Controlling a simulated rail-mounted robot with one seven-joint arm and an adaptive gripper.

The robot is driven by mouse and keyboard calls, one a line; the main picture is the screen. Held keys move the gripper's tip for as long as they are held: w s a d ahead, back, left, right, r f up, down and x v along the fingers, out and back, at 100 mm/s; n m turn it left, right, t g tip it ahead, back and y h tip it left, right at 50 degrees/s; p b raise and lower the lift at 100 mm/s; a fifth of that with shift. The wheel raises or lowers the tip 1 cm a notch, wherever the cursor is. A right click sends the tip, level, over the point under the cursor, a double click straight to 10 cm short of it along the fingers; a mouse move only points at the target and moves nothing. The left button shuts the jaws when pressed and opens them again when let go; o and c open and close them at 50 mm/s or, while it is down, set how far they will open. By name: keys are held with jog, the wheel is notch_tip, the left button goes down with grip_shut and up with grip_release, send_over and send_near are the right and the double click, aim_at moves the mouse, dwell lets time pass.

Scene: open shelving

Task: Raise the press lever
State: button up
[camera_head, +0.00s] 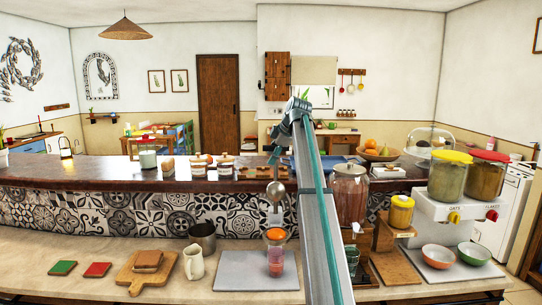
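My arm reaches up through the middle of the view and bends over the dark counter. Its far end, with my gripper (275,160), is small and points down, and its fingers cannot be made out. Just below it hangs a silver rounded, spoon-like piece (276,191) with a thin stem. I cannot tell whether the gripper touches it or whether it belongs to the press. Under it, a clear vessel (275,259) with an orange top and pinkish contents stands upright on a grey board. No press lever can be clearly told apart; my arm hides part of this area.
A glass jar dispenser (350,194) is close right of my arm, with cereal dispensers (447,178) and bowls (438,256) beyond. The grey board (230,272) has bare room.

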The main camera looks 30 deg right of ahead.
jog(key=shift+s+d, duration=0.1)
jog(key=shift+d, duration=0.3)
jog(key=v, duration=1.1)
jog(key=shift+s+a+r, duration=0.2)
jog(key=shift+a+r, duration=0.15)
jog(key=shift+r, duration=0.1)
